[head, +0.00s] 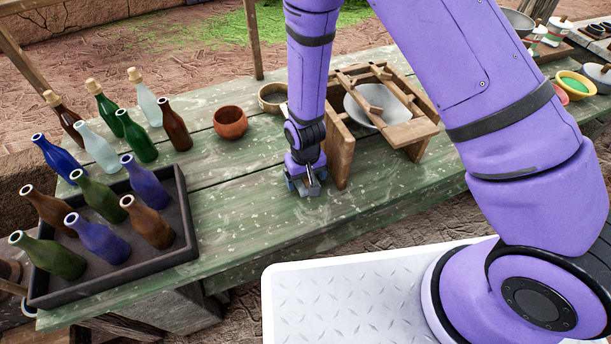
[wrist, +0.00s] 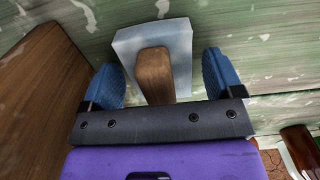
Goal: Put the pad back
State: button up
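The pad (wrist: 181,48) is a pale grey-blue block with a brown wooden handle (wrist: 154,75) pointing toward the wrist camera. In the wrist view it lies between the two blue fingers of my gripper (wrist: 162,80). The fingers are spread, with gaps on both sides of the handle. In the head view my gripper (head: 305,184) points down low over the green table (head: 245,210), just left of a wooden stand (head: 341,150). The pad is mostly hidden there. I cannot tell whether it touches the table.
The stand holds a pale bowl (head: 368,104) and its side panel is close to my gripper. A brown bowl (head: 230,123) and a shallow round dish (head: 271,97) stand behind. A dark crate (head: 180,225) of bottles is at left. The table's front middle is clear.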

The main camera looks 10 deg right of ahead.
jog(key=shift+r, duration=0.15)
notch_tip(320, 180, up, 12)
dwell(0.7)
dwell(0.5)
